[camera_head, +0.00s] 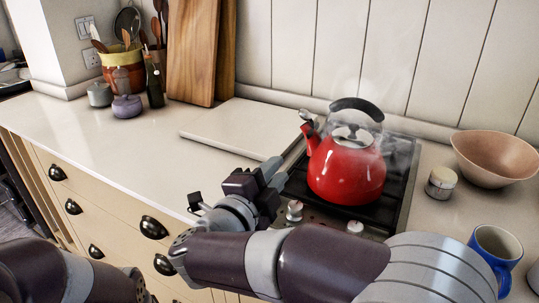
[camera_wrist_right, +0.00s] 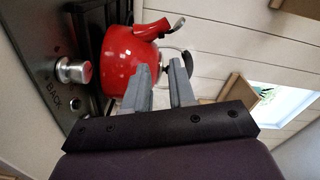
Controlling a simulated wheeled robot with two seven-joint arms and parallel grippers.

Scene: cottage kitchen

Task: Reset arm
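My right gripper (camera_head: 274,172) is over the counter's front part, just left of the red kettle, with its fingers pointing toward the back. In the right wrist view its two grey fingers (camera_wrist_right: 163,72) stand apart with nothing between them. The red kettle (camera_head: 346,172) sits upright on the dark stove top, with steam around it. It also shows in the right wrist view (camera_wrist_right: 120,60), beyond the fingers; I cannot tell whether they touch it. Part of my left arm shows at the lower left; its gripper is out of view.
A pale board (camera_head: 235,128) lies on the counter left of the stove. A lidded jar (camera_head: 441,183), a bowl (camera_head: 495,160) and a blue mug (camera_head: 496,248) stand to the right. Stove knobs (camera_head: 294,211) are close to my right gripper. The left counter's middle is clear.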

